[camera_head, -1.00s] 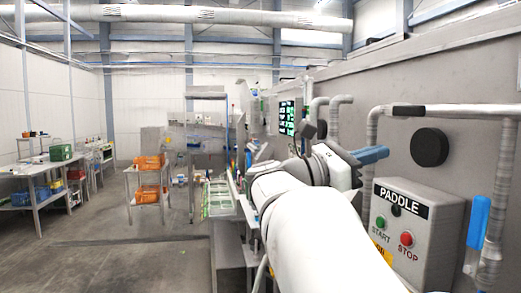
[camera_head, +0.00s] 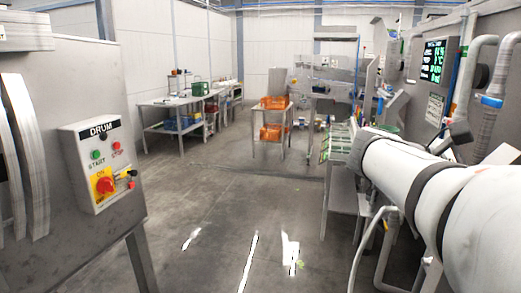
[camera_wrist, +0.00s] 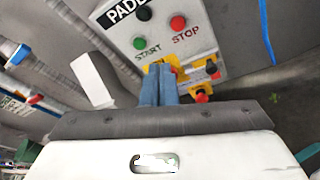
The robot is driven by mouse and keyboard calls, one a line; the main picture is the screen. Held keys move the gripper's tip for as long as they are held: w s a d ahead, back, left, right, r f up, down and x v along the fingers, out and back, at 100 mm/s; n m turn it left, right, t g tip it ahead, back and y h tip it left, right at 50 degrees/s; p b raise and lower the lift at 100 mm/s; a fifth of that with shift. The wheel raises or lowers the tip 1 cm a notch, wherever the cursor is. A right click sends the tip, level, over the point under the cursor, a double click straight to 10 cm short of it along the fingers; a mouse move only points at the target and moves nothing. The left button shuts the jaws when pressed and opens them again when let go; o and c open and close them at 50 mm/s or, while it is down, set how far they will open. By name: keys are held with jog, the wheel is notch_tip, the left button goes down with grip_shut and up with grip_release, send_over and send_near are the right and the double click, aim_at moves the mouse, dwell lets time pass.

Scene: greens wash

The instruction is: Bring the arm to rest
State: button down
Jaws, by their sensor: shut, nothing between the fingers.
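My gripper (camera_wrist: 160,84) shows in the wrist view as two blue fingers side by side, shut with nothing between them. Its fingertips overlap the lower part of the grey PADDLE control box (camera_wrist: 205,45) in the picture; I cannot tell whether they touch it. My white arm (camera_head: 405,170) reaches forward from the right side of the head view. I cannot make out the gripper there.
A DRUM control box (camera_head: 105,165) is on a grey machine at the left. Open grey floor (camera_head: 225,205) lies between it and my arm. Orange crates (camera_head: 272,103) stand on a small table farther back. Pipes (camera_head: 493,90) run along the right.

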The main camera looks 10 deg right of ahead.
jog(key=a+f+m+t+y, duration=0.2)
jog(key=a+f+y, duration=0.1)
jog(key=a+f, duration=0.3)
jog(key=a+f+m+t+y, duration=0.1)
jog(key=a+f+t+y, duration=0.2)
jog(key=f, duration=0.6)
jog(key=a+f+m+y, duration=0.3)
jog(key=a+f+y, duration=0.1)
jog(key=a, duration=0.4)
jog(key=a+f+m+t+y, duration=0.1)
jog(key=a+f+m+y, duration=0.3)
jog(key=a, duration=0.5)
notch_tip(320, 180, down, 3)
jog(key=shift+s+a+r+y, duration=0.2)
jog(key=shift+a+y, duration=0.1)
jog(key=shift+y, duration=0.1)
